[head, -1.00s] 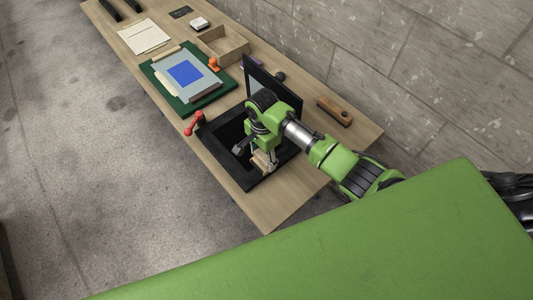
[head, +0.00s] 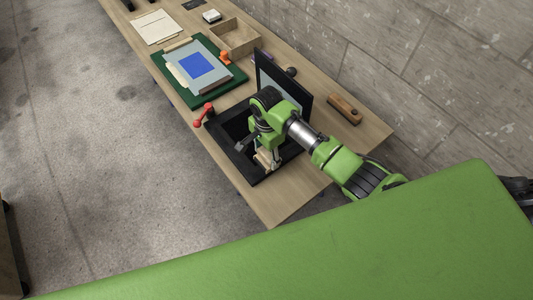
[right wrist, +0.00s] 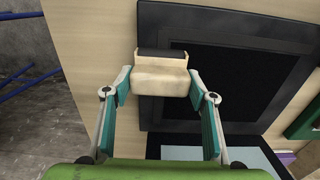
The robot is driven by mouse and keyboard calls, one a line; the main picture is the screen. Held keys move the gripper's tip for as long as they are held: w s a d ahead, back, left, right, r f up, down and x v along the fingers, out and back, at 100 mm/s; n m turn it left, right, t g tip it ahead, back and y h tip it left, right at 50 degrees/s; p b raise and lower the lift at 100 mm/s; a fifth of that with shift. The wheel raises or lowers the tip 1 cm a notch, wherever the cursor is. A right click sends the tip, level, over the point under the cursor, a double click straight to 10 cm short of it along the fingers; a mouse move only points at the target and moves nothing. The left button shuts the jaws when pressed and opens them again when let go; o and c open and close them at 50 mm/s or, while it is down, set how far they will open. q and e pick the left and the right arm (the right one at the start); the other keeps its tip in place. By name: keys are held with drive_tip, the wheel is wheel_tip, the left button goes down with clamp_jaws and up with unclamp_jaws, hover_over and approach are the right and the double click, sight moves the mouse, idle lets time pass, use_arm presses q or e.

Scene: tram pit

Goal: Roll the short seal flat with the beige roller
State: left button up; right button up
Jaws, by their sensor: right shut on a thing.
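My right gripper (head: 266,160) is over the near end of a black framed unit on the table. It is shut on the beige roller (right wrist: 160,80), whose beige body sits between the two fingers in the right wrist view. A dark strip (right wrist: 162,53) shows along the far edge of the beige body. I cannot tell whether it is part of the roller. The black frame (right wrist: 147,70) lies beside and beyond the roller; I cannot tell whether they touch. I cannot pick out the short seal in either view. My left gripper is not in view.
A dark panel (head: 288,78) stands upright at the frame's wall side. A red-handled lever (head: 203,115) is at its left. A wooden block (head: 345,110) lies to the right. A green board (head: 190,101) and an open wooden box (head: 232,51) are farther along the table.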

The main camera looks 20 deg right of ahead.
drive_tip(key=shift+w+d+f, duration=0.1)
drive_tip(key=shift+w+d, duration=0.4)
drive_tip(key=shift+d, duration=0.9)
drive_tip(key=shift+w+d+r, duration=0.1)
drive_tip(key=shift+w+d, duration=0.4)
drive_tip(key=shift+d, duration=0.95)
drive_tip(key=shift+w+d+f, duration=0.1)
drive_tip(key=shift+w+d, duration=0.4)
drive_tip(key=shift+d, duration=0.9)
drive_tip(key=shift+s+a, duration=0.5)
drive_tip(key=shift+a, duration=0.95)
drive_tip(key=shift+s+a, duration=0.55)
drive_tip(key=shift+a, duration=0.9)
drive_tip(key=shift+s+a, duration=0.5)
drive_tip(key=shift+a, duration=0.95)
drive_tip(key=shift+r, duration=3.6)
